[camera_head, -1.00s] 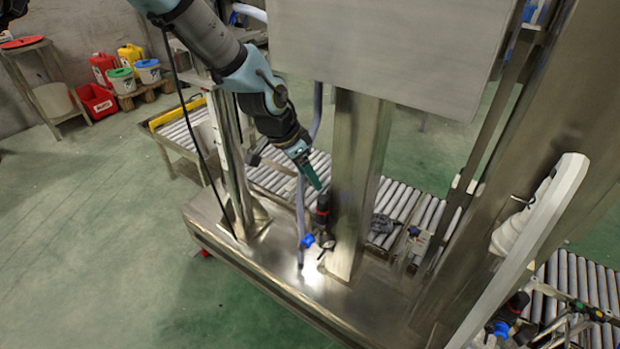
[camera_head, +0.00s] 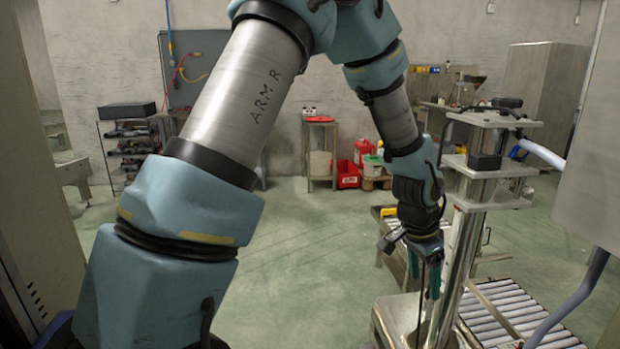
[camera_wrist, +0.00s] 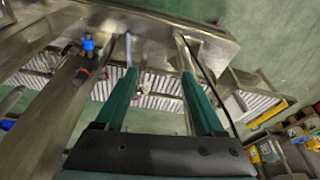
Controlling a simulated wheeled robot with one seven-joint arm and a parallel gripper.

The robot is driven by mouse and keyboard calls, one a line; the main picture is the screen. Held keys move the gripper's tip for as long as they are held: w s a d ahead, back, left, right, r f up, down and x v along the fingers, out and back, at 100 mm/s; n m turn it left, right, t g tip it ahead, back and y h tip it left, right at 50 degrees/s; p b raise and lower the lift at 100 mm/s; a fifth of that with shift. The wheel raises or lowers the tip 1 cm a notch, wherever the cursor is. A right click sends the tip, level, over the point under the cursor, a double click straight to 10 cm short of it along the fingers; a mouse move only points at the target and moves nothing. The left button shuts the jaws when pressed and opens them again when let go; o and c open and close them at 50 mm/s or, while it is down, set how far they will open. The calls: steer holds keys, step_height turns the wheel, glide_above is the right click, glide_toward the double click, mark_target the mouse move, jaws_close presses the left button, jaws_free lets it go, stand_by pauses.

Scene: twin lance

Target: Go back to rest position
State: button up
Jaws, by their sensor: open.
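My arm, marked "ARM R", crosses the head view from the lower left, up over the top and down on the right. At its end my gripper (camera_head: 424,283) hangs pointing down, beside a steel post of the machine (camera_head: 466,245). In the wrist view my gripper (camera_wrist: 157,95) shows two green fingers spread wide apart with nothing between them. Beyond the fingers are steel posts and a roller conveyor (camera_wrist: 160,103). A blue-topped valve (camera_wrist: 88,44) on a dark fitting lies left of the fingers.
The steel machine frame and a roller conveyor (camera_head: 505,312) stand close on the right. A black cable hangs by the gripper. Against the back wall are a small table (camera_head: 320,121), a red bin (camera_head: 347,175) and a shelf rack (camera_head: 130,143). Green floor between is open.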

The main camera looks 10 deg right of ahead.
steer(key=w+a+r+n+t+y, duration=0.1)
steer(key=w+a+r+n, duration=0.15)
steer(key=a, duration=0.65)
steer(key=w+a+r+n+y, duration=0.15)
steer(key=w+a+n, duration=0.25)
steer(key=a, duration=0.6)
steer(key=s+a+r+n, duration=0.1)
steer(key=a+n, duration=0.3)
steer(key=a, duration=0.5)
steer(key=s+a+r+n, duration=0.2)
steer(key=s+a+n, duration=0.1)
steer(key=a, duration=0.6)
steer(key=shift+s+a+r+n, duration=0.15)
steer(key=shift+a+r+n, duration=0.15)
steer(key=shift+n, duration=0.45)
